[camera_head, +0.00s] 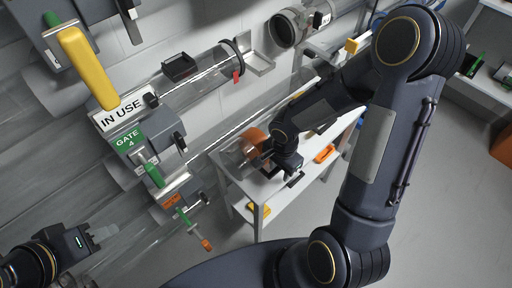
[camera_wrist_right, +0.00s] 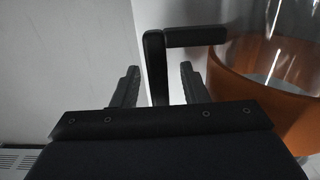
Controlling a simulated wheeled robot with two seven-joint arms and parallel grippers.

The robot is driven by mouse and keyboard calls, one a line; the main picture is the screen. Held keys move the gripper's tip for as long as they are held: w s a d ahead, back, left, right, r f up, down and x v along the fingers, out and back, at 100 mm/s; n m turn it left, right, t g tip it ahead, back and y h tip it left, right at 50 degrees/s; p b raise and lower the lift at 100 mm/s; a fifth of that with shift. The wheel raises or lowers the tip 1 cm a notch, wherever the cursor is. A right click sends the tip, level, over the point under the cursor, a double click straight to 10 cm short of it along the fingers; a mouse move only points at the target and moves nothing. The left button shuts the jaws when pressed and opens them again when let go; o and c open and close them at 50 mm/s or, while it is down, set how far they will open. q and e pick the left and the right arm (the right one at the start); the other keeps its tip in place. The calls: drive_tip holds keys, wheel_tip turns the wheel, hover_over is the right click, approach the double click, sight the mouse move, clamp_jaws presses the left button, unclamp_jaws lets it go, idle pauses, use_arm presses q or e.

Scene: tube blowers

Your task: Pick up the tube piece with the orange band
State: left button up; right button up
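The tube piece with the orange band (camera_head: 252,141) is on the white table in the head view, partly hidden by my right arm. In the right wrist view its clear wall and orange band (camera_wrist_right: 265,95) fill the right side. A black L-shaped handle (camera_wrist_right: 195,37) reaches out from it. My right gripper (camera_wrist_right: 159,84) is open, its two fingers apart on either side of the handle's upright part, with gaps visible on both sides. My left gripper (camera_head: 98,238) is at the lower left of the head view, away from the tube piece; its finger opening is unclear.
The white table (camera_head: 238,178) carries an orange item (camera_head: 325,153) to the right. Clear pipes, a yellow lever (camera_head: 88,66), an "IN USE" sign (camera_head: 122,110) and a green "GATE 4" label (camera_head: 131,141) line the wall. Open grey floor lies at the right.

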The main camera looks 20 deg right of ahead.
clamp_jaws()
drive_tip(key=shift+r, duration=0.15)
